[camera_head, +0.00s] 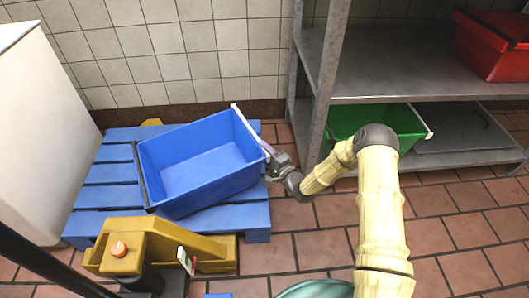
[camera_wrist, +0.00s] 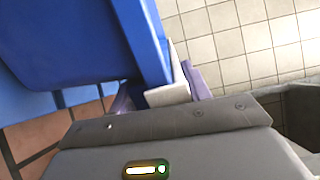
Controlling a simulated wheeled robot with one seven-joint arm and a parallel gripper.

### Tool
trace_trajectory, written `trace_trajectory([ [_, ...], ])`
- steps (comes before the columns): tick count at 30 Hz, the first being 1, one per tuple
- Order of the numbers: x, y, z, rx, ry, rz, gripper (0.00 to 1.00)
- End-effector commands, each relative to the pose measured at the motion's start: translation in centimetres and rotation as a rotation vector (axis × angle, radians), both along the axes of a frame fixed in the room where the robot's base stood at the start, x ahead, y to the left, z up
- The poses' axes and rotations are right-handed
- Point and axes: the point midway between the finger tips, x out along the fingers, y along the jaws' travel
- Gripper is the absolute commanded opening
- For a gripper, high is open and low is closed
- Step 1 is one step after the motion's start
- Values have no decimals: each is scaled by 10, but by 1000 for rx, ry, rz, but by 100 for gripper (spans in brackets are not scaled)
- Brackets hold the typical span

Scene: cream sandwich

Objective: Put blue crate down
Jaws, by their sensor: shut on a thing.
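The blue crate (camera_head: 200,160) is an open, empty box over the blue pallet (camera_head: 100,197) in the head view, turned at an angle to the slats. My gripper (camera_head: 270,160) is shut on the crate's right end, at its rim by a pale strip. In the wrist view the crate (camera_wrist: 70,45) fills the upper left, and my gripper's purple fingers (camera_wrist: 160,92) close on the pale edge piece. The crate's underside is hidden, so I cannot tell whether it touches the pallet.
A yellow pallet jack (camera_head: 125,245) stands at the pallet's front. A white cabinet (camera_head: 40,130) is at left. A metal shelf (camera_head: 400,90) at right holds a green crate (camera_head: 350,122) low and a red crate (camera_head: 490,50) higher. Tiled floor (camera_head: 310,250) lies between pallet and shelf.

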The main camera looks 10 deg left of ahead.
Motion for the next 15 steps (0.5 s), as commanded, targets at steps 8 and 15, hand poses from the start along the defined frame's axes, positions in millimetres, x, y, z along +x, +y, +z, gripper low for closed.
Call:
trace_trajectory([
  [8,0,3,-5,10,-3,3,0],
  [15,0,3,-34,8,-2,3,0],
])
